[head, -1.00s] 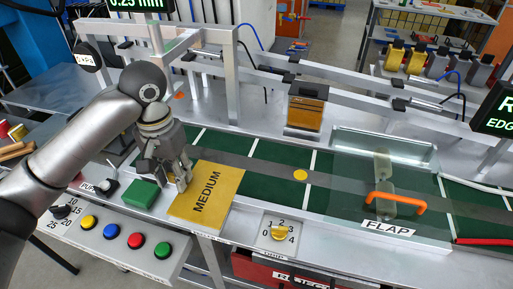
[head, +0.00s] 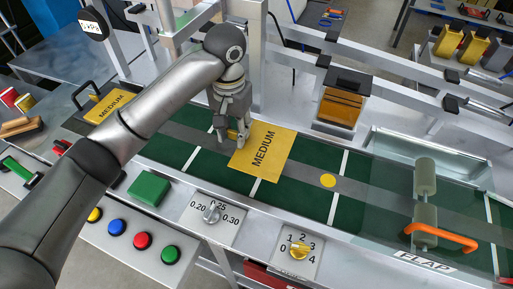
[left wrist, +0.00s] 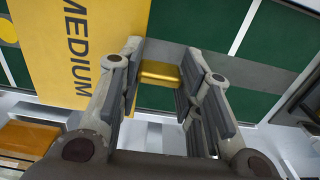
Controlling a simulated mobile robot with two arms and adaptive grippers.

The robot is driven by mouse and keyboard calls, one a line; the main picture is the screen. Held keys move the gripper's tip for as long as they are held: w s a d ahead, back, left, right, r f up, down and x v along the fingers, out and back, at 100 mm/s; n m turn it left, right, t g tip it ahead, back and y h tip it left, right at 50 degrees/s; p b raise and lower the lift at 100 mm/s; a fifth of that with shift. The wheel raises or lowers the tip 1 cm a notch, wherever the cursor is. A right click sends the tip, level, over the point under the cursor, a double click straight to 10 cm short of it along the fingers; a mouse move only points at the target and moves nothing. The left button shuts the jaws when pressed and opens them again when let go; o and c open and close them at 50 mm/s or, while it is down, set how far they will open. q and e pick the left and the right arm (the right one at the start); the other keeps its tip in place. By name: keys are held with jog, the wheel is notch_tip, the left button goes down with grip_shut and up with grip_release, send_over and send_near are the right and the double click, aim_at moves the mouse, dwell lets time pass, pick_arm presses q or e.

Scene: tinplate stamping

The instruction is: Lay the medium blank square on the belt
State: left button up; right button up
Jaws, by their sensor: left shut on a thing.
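The medium blank (head: 277,160) is a flat yellow square marked MEDIUM. In the head view it is over the green belt (head: 310,191), its edges roughly in line with the belt. Whether it touches the belt or hangs just above it, I cannot tell. My left gripper (head: 229,138) is at the blank's left edge, shut on its small yellow tab. The left wrist view shows this tab (left wrist: 160,74) between the fingers, joined to the blank (left wrist: 85,50). My right gripper is not in view.
Another yellow MEDIUM piece (head: 112,103) lies at the left. A yellow disc (head: 327,181) lies on the belt's grey strip, right of the blank. The orange flap handle (head: 445,236) and rollers stand farther right. A button panel (head: 128,236) runs along the front.

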aim_at(252, 134)
pick_arm(q)
jog(key=d+f, duration=0.1)
jog(key=f, duration=0.1)
jog(key=w+d+f+p, duration=0.1)
jog(key=d+f, duration=0.1)
jog(key=shift+d+f, duration=0.1)
jog(key=shift+d, duration=0.2)
jog(key=shift+w+d+f, duration=0.15)
jog(key=shift+d+f, duration=0.05)
jog(key=shift+f, duration=0.1)
jog(key=shift+d+f, duration=0.15)
jog(key=shift+f, duration=0.05)
jog(key=shift+w+d+f+p, duration=0.15)
jog(key=shift+f+p, duration=0.2)
jog(key=shift+f, duration=0.65)
jog(key=shift+d+f+p, duration=0.15)
jog(key=shift+f+p, duration=0.15)
jog(key=shift+f, duration=0.65)
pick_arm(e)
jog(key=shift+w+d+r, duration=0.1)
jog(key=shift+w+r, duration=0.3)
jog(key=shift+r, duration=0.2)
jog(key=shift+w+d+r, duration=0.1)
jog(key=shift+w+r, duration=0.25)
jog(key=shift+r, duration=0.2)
pick_arm(q)
jog(key=shift+f, duration=0.1)
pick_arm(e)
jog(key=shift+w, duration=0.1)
